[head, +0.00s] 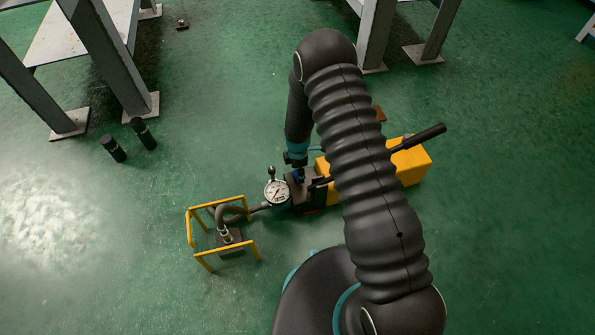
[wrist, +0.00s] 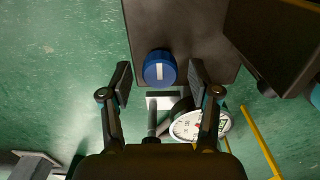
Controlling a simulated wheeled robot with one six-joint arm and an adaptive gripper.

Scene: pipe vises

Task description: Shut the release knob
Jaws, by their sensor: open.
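The release knob (wrist: 159,68) is a round blue knob with a white bar mark, seen end-on on the dark pump block (wrist: 180,30) in the wrist view. The bar points roughly up and down in the picture. My gripper (wrist: 160,78) is open, with one finger left and one right of the knob. Gaps show on both sides, so neither finger appears to touch it. I cannot tell whether the fingertips reach the knob's depth. In the head view my gripper (head: 297,162) is over the pump block, and my arm hides part of the pump.
A pressure gauge (head: 277,192) stands just left of the pump block and also shows in the wrist view (wrist: 187,126). A yellow tank (head: 413,165) and black lever handle (head: 420,137) lie right. A yellow frame (head: 200,258) stands front left. Green floor is open farther left.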

